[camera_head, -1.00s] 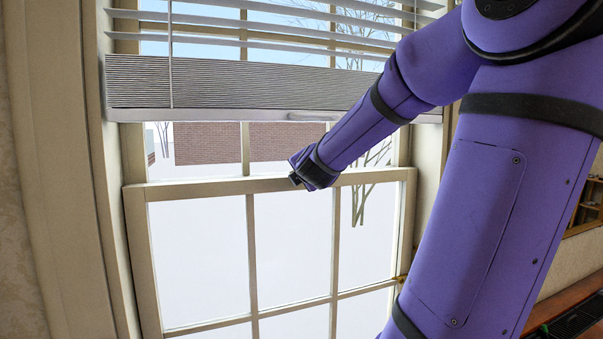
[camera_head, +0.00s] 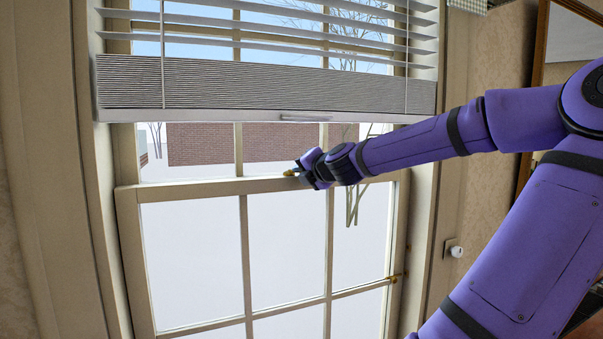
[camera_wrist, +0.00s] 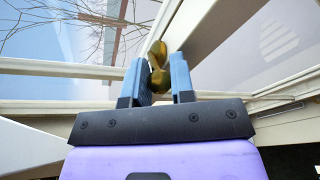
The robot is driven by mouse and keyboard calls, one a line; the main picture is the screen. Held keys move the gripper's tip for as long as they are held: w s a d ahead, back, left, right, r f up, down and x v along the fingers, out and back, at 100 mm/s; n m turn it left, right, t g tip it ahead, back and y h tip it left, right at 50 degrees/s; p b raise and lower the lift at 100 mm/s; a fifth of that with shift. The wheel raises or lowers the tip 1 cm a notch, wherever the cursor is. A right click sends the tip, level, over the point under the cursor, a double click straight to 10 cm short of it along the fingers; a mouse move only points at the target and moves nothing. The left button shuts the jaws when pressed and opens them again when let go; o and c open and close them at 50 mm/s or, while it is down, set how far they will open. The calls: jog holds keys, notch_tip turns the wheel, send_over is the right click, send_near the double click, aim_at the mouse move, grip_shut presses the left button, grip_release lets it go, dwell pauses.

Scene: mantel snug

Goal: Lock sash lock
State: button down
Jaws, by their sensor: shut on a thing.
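The sash lock is a small brass piece on the meeting rail of the window (camera_head: 215,188), at the tip of my gripper in the head view. In the wrist view the brass sash lock (camera_wrist: 158,62) stands between the two blue fingers. My gripper (camera_head: 292,172) reaches in from the right, just above the rail. In the wrist view my gripper (camera_wrist: 160,78) is shut on the sash lock, with the brass rising beyond the fingertips. The fingers and wrist hide part of the lock, so I cannot tell how far its lever is turned.
A grey blind (camera_head: 265,82) hangs over the upper sash, its bottom bar above my forearm. A second small brass fitting (camera_head: 394,278) sits on the right side of the lower sash. A white knob (camera_head: 455,251) is on the wall at right. Free room lies before the lower panes.

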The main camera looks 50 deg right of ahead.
jog(key=shift+d+n+t+y, duration=0.3)
jog(key=shift+n+y, duration=0.3)
jog(key=shift+y, duration=0.2)
jog(key=c, duration=1)
grip_release()
jog(key=shift+s, duration=0.1)
jog(key=shift+a+h, duration=0.1)
jog(key=shift+h, duration=0.2)
jog(key=shift+a+m+g+h, duration=0.35)
jog(key=shift+m+g+h, duration=0.15)
jog(key=shift+m+h, duration=0.4)
jog(key=shift+a+m+g+h, duration=0.35)
jog(key=shift+m+g+h, duration=0.15)
jog(key=shift+m+h, duration=0.35)
jog(key=shift+w+a+m+g+h, duration=0.15)
jog(key=shift+w+m+g+h, duration=0.05)
jog(key=shift+m+g+h, duration=0.2)
jog(key=shift+w+a+m+g+h, duration=0.15)
jog(key=shift+a+m+g+h, duration=0.1)
jog(key=shift+m+g+h, duration=0.3)
jog(key=shift+w+a+m+g+h, duration=0.1)
jog(key=shift+a+m+g+h, duration=0.2)
jog(key=shift+m+h, duration=0.3)
